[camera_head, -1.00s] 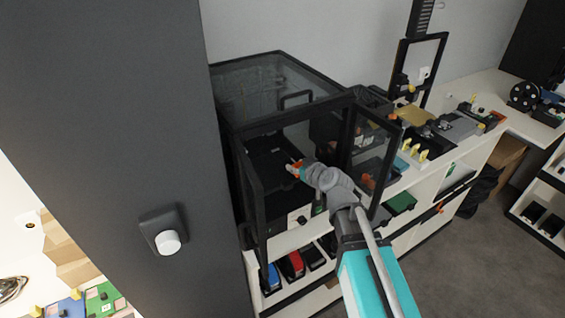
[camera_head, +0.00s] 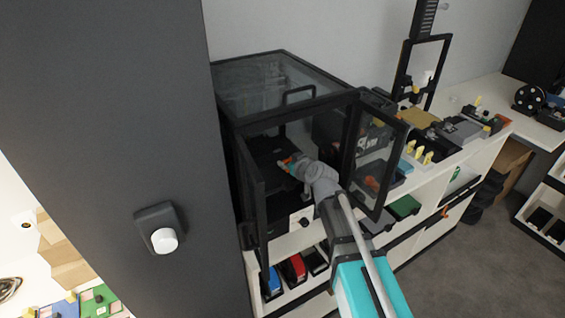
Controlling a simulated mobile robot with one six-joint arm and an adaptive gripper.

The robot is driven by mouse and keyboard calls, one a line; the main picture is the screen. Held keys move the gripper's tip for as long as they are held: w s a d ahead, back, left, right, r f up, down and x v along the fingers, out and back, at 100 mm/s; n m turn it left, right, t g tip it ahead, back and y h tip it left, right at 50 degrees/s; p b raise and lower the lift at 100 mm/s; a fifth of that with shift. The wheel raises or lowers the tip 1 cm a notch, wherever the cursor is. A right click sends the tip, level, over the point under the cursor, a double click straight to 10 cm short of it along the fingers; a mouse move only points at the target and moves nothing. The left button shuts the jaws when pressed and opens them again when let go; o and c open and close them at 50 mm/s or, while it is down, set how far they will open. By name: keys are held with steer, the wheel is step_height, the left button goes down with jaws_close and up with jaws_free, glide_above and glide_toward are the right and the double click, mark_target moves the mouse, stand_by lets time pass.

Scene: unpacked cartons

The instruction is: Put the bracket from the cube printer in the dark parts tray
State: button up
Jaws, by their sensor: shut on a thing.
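The cube printer (camera_head: 262,118) is a black-framed box with clear panels, on the left end of the white bench. Its front stands open, with door frames swung out to the left and right. My gripper (camera_head: 285,164) is inside the opening, low over the dark bed, with its tip pointing left. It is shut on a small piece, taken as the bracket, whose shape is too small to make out. A dark tray (camera_head: 398,178) holding an orange piece sits right of the printer, partly behind the right door's panel. I cannot tell for certain that it is the parts tray.
The right door (camera_head: 352,150) stands close beside my arm. Yellow clips (camera_head: 421,155) and other parts crowd the bench further right. Red (camera_head: 292,268) and blue bins sit on the shelf below. A dark column fills the left.

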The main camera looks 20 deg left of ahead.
steer(key=shift+f+b+x, duration=0.2)
steer(key=shift+b+x, duration=0.3)
steer(key=shift+x, duration=0.55)
steer(key=shift+f+b+x, duration=0.15)
steer(key=shift+b+x, duration=0.3)
steer(key=shift+x, duration=0.6)
steer(key=shift+s+d, duration=0.1)
steer(key=shift+f, duration=0.2)
steer(key=o, duration=0.8)
steer(key=p+v, duration=0.4)
steer(key=v, duration=1)
steer(key=shift+s+f+p, duration=0.15)
steer(key=shift+s+p, duration=0.05)
steer(key=shift+p, duration=0.1)
